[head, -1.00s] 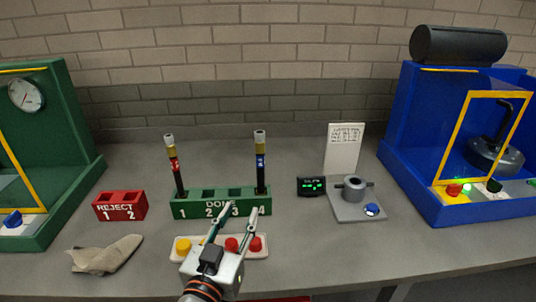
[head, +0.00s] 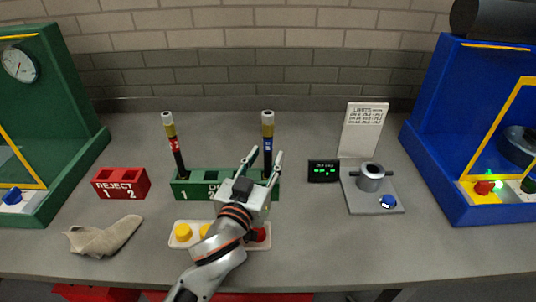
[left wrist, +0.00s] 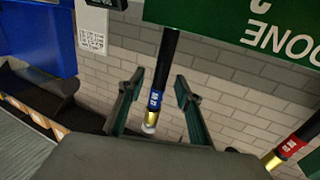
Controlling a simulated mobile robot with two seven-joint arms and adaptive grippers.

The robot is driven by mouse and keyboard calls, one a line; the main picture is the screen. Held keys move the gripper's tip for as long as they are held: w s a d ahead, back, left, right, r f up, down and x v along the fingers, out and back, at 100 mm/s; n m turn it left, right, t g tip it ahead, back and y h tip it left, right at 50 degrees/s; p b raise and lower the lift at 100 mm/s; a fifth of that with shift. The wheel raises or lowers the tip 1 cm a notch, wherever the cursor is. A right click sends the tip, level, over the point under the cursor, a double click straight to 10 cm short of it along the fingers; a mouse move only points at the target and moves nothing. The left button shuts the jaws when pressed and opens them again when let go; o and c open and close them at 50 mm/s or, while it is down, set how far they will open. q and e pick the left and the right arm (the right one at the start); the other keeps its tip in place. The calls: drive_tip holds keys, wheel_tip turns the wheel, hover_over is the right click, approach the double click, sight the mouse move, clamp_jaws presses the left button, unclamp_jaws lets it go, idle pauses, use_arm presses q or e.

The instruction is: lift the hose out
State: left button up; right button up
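A black hose with a blue band and brass end (head: 268,130) stands upright in the right end of the green DONE rack (head: 183,189). Another hose, with a red band (head: 172,138), leans slightly in the rack's left end. My left gripper (head: 264,158) is open in front of the blue-banded hose and hides much of the rack. In the left wrist view, the blue-banded hose (left wrist: 164,75) shows between the open fingers (left wrist: 158,92), with a gap on each side. The red-banded hose (left wrist: 290,146) is off to the right there. My right gripper is out of view.
A red REJECT rack (head: 121,184) and a crumpled cloth (head: 103,237) lie to the left. A button tray (head: 182,233) is under my arm. A small display (head: 323,171), a grey fixture (head: 371,183) and a white card (head: 364,130) stand right. Green (head: 60,130) and blue (head: 430,120) machines flank the bench.

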use_arm(q)
drive_tip(key=shift+x, duration=1.1)
clamp_jaws()
drive_tip(key=shift+r, duration=0.1)
